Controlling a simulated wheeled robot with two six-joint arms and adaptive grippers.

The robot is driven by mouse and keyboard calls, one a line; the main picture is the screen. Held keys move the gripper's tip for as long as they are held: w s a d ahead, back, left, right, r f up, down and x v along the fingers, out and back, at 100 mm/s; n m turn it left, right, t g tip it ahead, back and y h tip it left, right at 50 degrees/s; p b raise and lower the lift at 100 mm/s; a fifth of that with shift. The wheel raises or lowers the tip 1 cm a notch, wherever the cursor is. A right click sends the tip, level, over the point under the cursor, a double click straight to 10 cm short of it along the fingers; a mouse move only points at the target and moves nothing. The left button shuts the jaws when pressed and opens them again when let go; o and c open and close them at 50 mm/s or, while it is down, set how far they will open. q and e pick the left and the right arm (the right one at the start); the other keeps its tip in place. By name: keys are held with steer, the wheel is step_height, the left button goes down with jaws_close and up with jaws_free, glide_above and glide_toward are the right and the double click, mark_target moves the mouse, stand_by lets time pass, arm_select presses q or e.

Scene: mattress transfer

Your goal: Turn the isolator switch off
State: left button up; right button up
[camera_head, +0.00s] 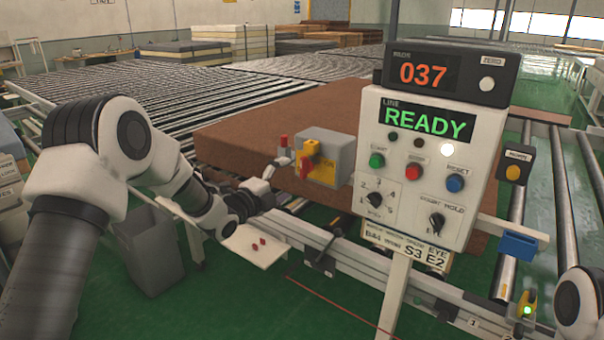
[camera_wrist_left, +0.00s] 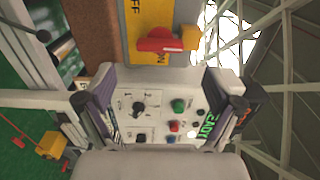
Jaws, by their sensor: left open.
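The isolator switch is a grey box (camera_head: 328,150) with a yellow plate and a red and yellow handle (camera_head: 308,160), left of the control panel in the head view. In the left wrist view its red handle (camera_wrist_left: 160,45) lies across the yellow plate (camera_wrist_left: 150,15), at the top of the picture. OFF and ON lettering shows on the plate. My left gripper (camera_head: 287,183) is just left of and below the switch. Its fingers (camera_wrist_left: 165,112) are wide apart in the left wrist view, with nothing between them held. My right gripper is out of view.
The control panel (camera_head: 415,165) with knobs and buttons stands right of the switch, its display reading READY. A brown mattress (camera_head: 240,135) lies behind on rollers. A small white shelf (camera_head: 257,246) with red bits is below my left gripper. A grey bin (camera_head: 150,250) stands left.

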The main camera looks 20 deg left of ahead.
mark_target(301, 170)
arm_select(q)
steer(key=p+x, duration=0.2)
steer(key=x, duration=0.5)
steer(key=shift+w+d, duration=0.1)
steer(key=shift+w, duration=0.35)
steer(key=c, duration=1.2)
